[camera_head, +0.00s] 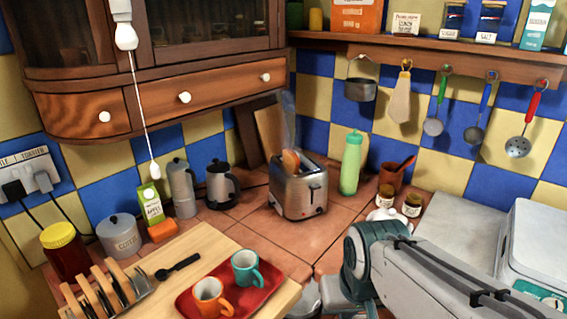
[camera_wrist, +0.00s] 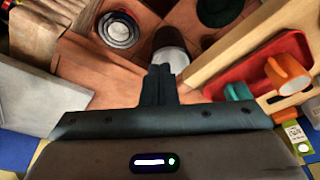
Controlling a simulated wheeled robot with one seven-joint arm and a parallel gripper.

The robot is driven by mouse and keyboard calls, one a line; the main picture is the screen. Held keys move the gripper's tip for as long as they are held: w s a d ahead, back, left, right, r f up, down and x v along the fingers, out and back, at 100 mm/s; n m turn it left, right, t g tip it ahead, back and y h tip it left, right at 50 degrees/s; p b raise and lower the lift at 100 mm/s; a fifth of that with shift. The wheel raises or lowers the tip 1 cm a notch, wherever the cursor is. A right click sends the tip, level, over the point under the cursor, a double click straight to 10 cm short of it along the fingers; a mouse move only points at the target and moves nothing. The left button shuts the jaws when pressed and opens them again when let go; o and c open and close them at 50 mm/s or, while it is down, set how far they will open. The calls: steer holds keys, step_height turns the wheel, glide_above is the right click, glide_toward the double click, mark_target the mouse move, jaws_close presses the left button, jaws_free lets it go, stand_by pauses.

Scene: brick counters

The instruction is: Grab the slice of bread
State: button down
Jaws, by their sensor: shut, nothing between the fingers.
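The slice of bread (camera_head: 290,161) sticks up out of the slot of the silver toaster (camera_head: 300,195) in the head view, with faint smoke above it. The toaster stands on the tiled counter near the back corner. My gripper (camera_wrist: 160,72) shows in the wrist view with its dark fingers together and nothing between them. It points down over the tiled surface, apart from the bread. The bread and toaster are not clearly visible in the wrist view.
A red tray (camera_head: 188,305) with an orange mug (camera_head: 211,298) and a teal mug (camera_head: 246,267) lies on the wooden board. A green bottle (camera_head: 351,163) stands right of the toaster. A kettle (camera_head: 221,184) stands left. Utensils hang above.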

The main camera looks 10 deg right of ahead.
stand_by(0.3)
steer(key=c, duration=1.5)
jaws_free()
steer(key=shift+w+r, duration=0.2)
steer(key=shift+o, duration=0.9)
steer(key=w+r+n+p, duration=0.1)
steer(key=w+r+p, duration=0.1)
steer(key=w+r, duration=0.6)
steer(key=w+a, duration=0.1)
steer(key=w, duration=0.1)
steer(key=shift+w, duration=0.3)
step_height(320, 180, up, 8)
steer(key=f+n+t+y+p, duration=0.1)
steer(key=n+y+p, duration=0.15)
steer(key=p, duration=0.55)
glide_above(293, 153)
steer(key=s+d, duration=0.2)
steer(key=s, duration=0.2)
steer(key=shift+n+h, duration=0.35)
steer(key=x, duration=0.7)
steer(key=shift+w+a+f+p, duration=0.1)
steer(key=shift+w+f+p, duration=0.15)
steer(key=shift+f+p, duration=0.05)
steer(key=shift+p+x, duration=0.85)
steer(key=shift+x, duration=1.7)
